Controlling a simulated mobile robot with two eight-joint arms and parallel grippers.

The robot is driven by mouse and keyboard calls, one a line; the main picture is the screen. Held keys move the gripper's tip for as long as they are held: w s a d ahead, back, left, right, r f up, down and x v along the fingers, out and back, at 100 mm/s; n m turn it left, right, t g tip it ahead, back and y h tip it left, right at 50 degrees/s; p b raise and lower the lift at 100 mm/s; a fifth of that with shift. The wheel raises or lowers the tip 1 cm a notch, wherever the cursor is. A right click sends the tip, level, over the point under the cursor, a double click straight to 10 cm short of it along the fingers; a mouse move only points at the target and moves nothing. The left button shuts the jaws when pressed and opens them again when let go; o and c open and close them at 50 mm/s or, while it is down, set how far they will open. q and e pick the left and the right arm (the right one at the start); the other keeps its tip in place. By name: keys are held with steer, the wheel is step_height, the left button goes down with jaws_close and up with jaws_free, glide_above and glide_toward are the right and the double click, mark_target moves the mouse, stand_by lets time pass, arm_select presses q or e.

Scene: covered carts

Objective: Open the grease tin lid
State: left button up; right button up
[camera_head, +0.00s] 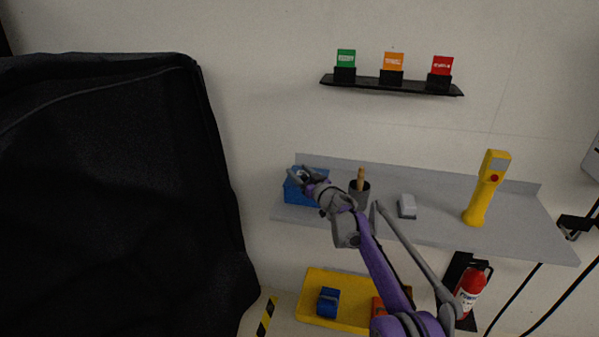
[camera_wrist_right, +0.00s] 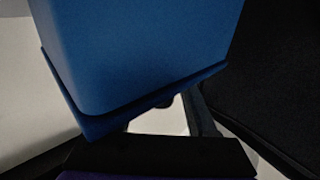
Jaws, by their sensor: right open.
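A blue box-shaped tin (camera_head: 304,193) stands at the left end of the grey shelf; I take it for the grease tin. In the right wrist view the blue tin (camera_wrist_right: 150,45) fills the upper middle, with a projecting blue rim (camera_wrist_right: 150,104) along the edge nearest the gripper. My right gripper (camera_head: 301,177) is open at the tin and overlaps its top in the head view. I cannot tell whether the fingers touch the rim. The lid's state is not clear. My left gripper is not in view.
The grey shelf (camera_head: 430,205) also holds a dark cup (camera_head: 360,193) with a wooden handle, a small grey block (camera_head: 407,207) and a yellow handheld device (camera_head: 484,190). A black covered cart (camera_head: 110,190) stands left. A yellow tray (camera_head: 350,318) and a fire extinguisher (camera_head: 470,288) are below.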

jaws_close()
stand_by(0.3)
stand_by(1.2)
